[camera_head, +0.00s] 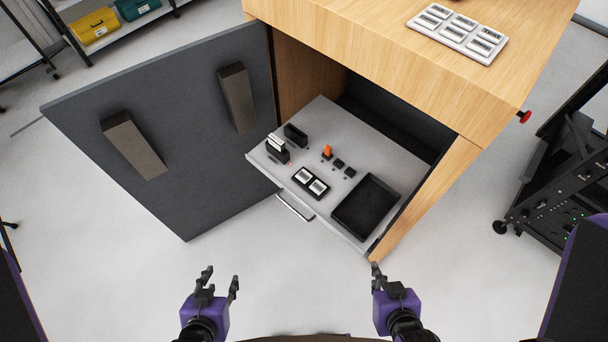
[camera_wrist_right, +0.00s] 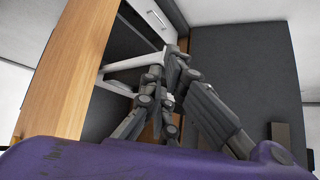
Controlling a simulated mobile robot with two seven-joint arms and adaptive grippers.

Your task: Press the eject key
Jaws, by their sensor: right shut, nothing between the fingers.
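A pulled-out grey shelf (camera_head: 262,160) of the wooden cabinet carries small controls. An orange upright piece (camera_head: 327,151) stands near its middle, with small black keys (camera_head: 344,168) beside it. A black panel with two white labelled buttons (camera_head: 311,182) lies toward the front edge. The labels are too small to read, so I cannot tell which one is the eject key. My left gripper (camera_head: 221,275) is open and empty, below and left of the shelf. My right gripper (camera_head: 375,268) is shut and empty, in front of the shelf's right corner; its fingers also show in the right wrist view (camera_wrist_right: 172,62).
A black tray (camera_head: 343,217) is at the shelf's right. Two black slotted holders (camera_head: 277,155) stand at its left, one with white cards. The dark door (camera_head: 85,119) hangs open at left. A white labelled panel (camera_head: 457,36) lies on the cabinet top. A black rack (camera_head: 560,180) stands right.

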